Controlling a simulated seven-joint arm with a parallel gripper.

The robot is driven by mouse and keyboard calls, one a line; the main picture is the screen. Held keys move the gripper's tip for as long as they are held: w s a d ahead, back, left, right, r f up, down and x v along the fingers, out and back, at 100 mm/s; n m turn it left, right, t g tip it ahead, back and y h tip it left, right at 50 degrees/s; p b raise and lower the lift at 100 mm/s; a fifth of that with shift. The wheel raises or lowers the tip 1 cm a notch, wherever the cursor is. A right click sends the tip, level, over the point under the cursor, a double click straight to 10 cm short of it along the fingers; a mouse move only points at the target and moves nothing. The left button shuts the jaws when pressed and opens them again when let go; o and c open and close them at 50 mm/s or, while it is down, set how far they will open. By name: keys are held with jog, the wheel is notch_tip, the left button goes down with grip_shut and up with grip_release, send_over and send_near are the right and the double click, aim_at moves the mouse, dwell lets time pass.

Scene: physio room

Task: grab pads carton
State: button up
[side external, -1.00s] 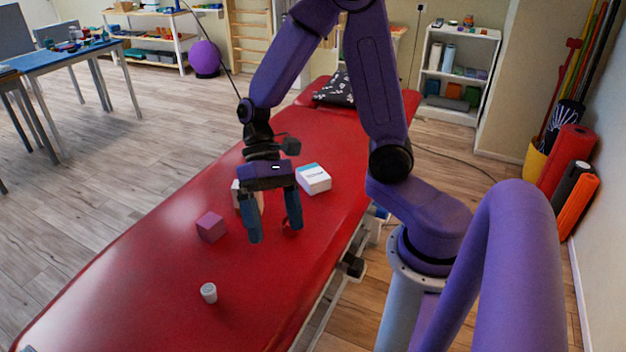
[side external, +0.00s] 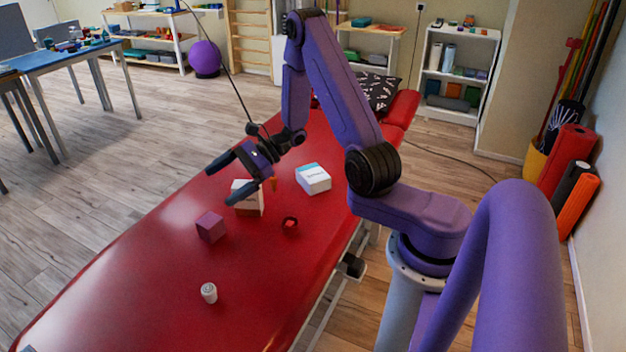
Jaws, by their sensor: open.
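A white carton with a blue band and small print (side external: 313,180) lies on the red treatment table, right of my gripper. A second box, white and brown (side external: 248,202), stands on the table just below my gripper and is partly hidden by it. The print is too small to tell which one is the pads carton. My gripper (side external: 218,186) is open and empty, its fingers pointing left, above the table. It appears apart from both boxes.
On the red table (side external: 150,265) are a purple cube (side external: 211,227), a small dark red ring (side external: 290,225), a white cylinder (side external: 209,293) and a small orange object (side external: 273,184). A patterned pillow (side external: 380,92) lies at the far end. The near-left table surface is clear.

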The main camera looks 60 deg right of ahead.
jog(key=d+f+m+t+h, duration=0.35)
jog(key=d+m, duration=0.25)
jog(key=d, duration=0.2)
jog(key=m+h, duration=1.6)
send_near(315, 178)
jog(key=v, duration=0.4)
jog(key=shift+s+f, duration=0.15)
jog(key=shift+s, duration=0.4)
jog(key=shift+d+f, duration=0.1)
jog(key=shift+f, duration=0.05)
jog(key=x, duration=1)
jog(key=shift+w+d+f, duration=0.15)
jog(key=shift+w+f, duration=0.05)
jog(key=shift+w, duration=0.05)
jog(key=shift+x, duration=3.15)
jog(key=shift+d+r, duration=0.1)
jog(key=c, duration=0.7)
